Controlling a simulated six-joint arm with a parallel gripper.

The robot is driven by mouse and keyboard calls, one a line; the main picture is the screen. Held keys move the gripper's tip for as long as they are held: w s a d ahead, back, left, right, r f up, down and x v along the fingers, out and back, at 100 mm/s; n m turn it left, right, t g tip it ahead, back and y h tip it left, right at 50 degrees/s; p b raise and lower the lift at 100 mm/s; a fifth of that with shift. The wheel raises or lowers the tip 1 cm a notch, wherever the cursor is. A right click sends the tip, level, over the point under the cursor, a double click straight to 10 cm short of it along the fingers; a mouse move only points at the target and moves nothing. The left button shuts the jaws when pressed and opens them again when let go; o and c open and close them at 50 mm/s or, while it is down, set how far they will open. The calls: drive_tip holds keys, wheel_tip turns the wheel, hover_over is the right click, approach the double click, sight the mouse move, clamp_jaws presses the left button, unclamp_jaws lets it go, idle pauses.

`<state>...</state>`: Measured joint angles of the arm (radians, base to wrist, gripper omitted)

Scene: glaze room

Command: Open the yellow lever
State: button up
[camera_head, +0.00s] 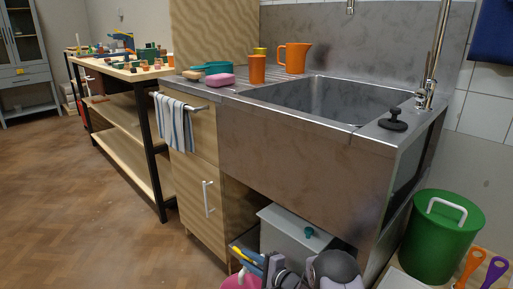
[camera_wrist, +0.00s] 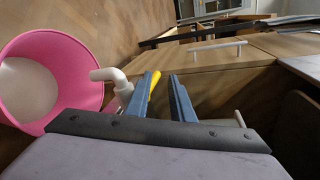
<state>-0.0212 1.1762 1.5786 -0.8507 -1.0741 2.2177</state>
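The yellow lever (camera_wrist: 155,84) shows in the wrist view as a short yellow strip beside a white pipe elbow (camera_wrist: 118,80). My gripper (camera_wrist: 160,78) has its two blue fingers apart. The lever appears in the gap between them, close to the left finger. Its lower part is hidden behind that finger, and I cannot tell whether they touch. In the head view my gripper (camera_head: 249,256) is low, in front of the open space under the sink. A little yellow shows near the fingers there, too small to make out.
A pink bucket (camera_wrist: 88,62) stands left of the pipe. A wooden cabinet door with a white handle (camera_wrist: 216,46) is beyond the fingers. A grey box (camera_head: 285,235) sits under the sink (camera_head: 300,145). A green bin (camera_head: 435,240) stands at right. The floor at left is clear.

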drive_tip(key=s+d+r+n+h+p, duration=0.1)
drive_tip(key=d+r+h, duration=0.1)
drive_tip(key=d+r, duration=0.1)
drive_tip(key=s+d+r+n+g+h+p, duration=0.1)
drive_tip(key=d+r+n+h+p, duration=0.1)
drive_tip(key=d, duration=0.3)
drive_tip(key=s+d+r+n+h+p, duration=0.1)
drive_tip(key=d+r+h+p, duration=0.1)
drive_tip(key=d+r+h, duration=0.2)
drive_tip(key=shift+s+d+r, duration=0.25)
drive_tip(key=shift+s+r, duration=0.1)
drive_tip(key=shift+r, duration=0.2)
drive_tip(key=s+d+r+n+g+h+p, duration=0.1)
drive_tip(key=s+d+r+n+g+p, duration=0.2)
drive_tip(key=s, duration=0.9)
drive_tip(key=s+d+r+n+g+h+p, duration=0.1)
drive_tip(key=s+r+n+g+p, duration=0.2)
drive_tip(key=s, duration=0.8)
drive_tip(key=s+d+r+n+g+h+p, duration=0.1)
drive_tip(key=s+d+r+n+g+p, duration=0.25)
drive_tip(key=s, duration=0.85)
wheel_tip(320, 180, up, 39)
drive_tip(key=a+p, duration=0.2)
drive_tip(key=p, duration=3.3)
drive_tip(key=shift+s+r+p, duration=0.2)
drive_tip(key=shift+p, duration=0.2)
drive_tip(key=shift+g, duration=0.25)
